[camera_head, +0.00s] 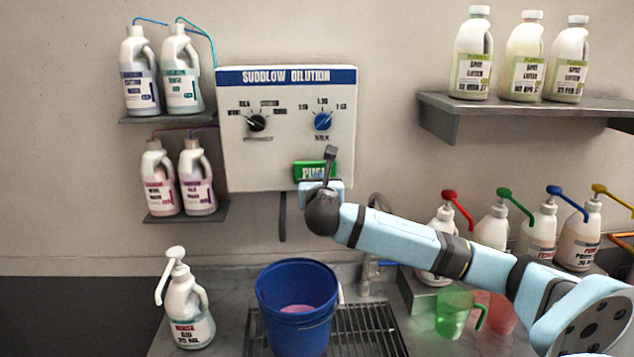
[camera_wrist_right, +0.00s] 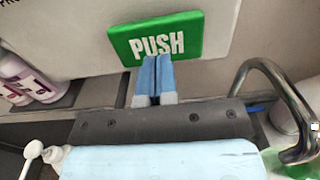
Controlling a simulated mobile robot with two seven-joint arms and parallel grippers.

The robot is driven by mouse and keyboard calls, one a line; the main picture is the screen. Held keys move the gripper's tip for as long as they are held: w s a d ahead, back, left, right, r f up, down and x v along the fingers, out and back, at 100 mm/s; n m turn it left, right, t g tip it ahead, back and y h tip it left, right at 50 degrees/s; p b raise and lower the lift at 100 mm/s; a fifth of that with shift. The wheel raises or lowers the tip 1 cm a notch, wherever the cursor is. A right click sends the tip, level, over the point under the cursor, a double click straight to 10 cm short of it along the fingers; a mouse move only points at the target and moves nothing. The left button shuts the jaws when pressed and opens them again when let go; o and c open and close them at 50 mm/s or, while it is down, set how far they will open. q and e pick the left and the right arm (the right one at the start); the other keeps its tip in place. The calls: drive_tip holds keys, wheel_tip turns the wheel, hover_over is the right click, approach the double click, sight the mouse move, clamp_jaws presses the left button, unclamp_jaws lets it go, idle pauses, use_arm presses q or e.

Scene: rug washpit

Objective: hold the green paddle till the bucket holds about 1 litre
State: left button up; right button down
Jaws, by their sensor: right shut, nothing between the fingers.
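The green paddle (camera_head: 306,172) marked PUSH is on the lower front of the white dilution unit (camera_head: 285,145); it also shows in the right wrist view (camera_wrist_right: 186,35). My right gripper (camera_head: 322,186) is in front of the paddle and partly hides it. In the wrist view its fingers (camera_wrist_right: 156,62) are shut together, empty, with the tips at the paddle's lower edge. I cannot tell how far the paddle is pressed. The blue bucket (camera_head: 297,335) stands below on the drain grate, with some pink liquid (camera_head: 298,309) in it. My left gripper is out of view.
A white pump bottle (camera_head: 190,312) stands left of the bucket. A metal tap (camera_head: 366,270), a green jug (camera_head: 452,312) and several pump bottles are on the right, near my right arm. Shelves with jugs hang on both sides.

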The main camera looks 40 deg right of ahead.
drive_tip(key=b+v, duration=0.2)
drive_tip(key=v, duration=0.7)
drive_tip(key=shift+f, duration=0.2)
drive_tip(key=shift+a, duration=0.1)
